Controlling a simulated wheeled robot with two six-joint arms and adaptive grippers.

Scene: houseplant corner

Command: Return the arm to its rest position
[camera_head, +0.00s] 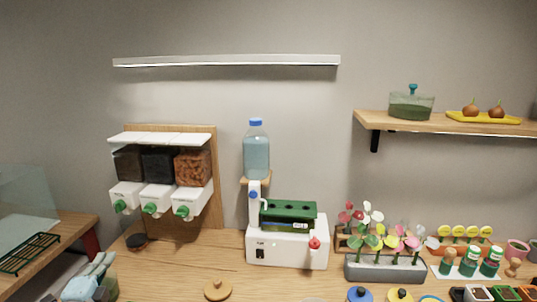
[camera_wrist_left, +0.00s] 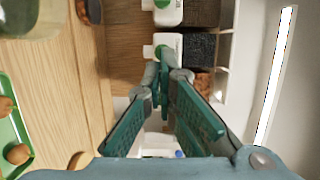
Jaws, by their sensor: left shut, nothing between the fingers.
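My left gripper (camera_head: 105,259) shows low at the left of the head view, above the table's left part and in front of the dispenser rack. In the left wrist view its two teal fingers (camera_wrist_left: 163,84) come together at the tips, with nothing held between them. Beyond the tips are white dispenser spouts (camera_wrist_left: 162,44) with green knobs and dark-filled bins. My right gripper is in neither view.
The dispenser rack (camera_head: 160,180) stands behind my left gripper. A dark round lid (camera_head: 137,241) and a wooden lid (camera_head: 217,290) lie on the table. A white machine (camera_head: 288,249) with a water bottle (camera_head: 256,150) and a grey flower planter (camera_head: 386,270) stand further right.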

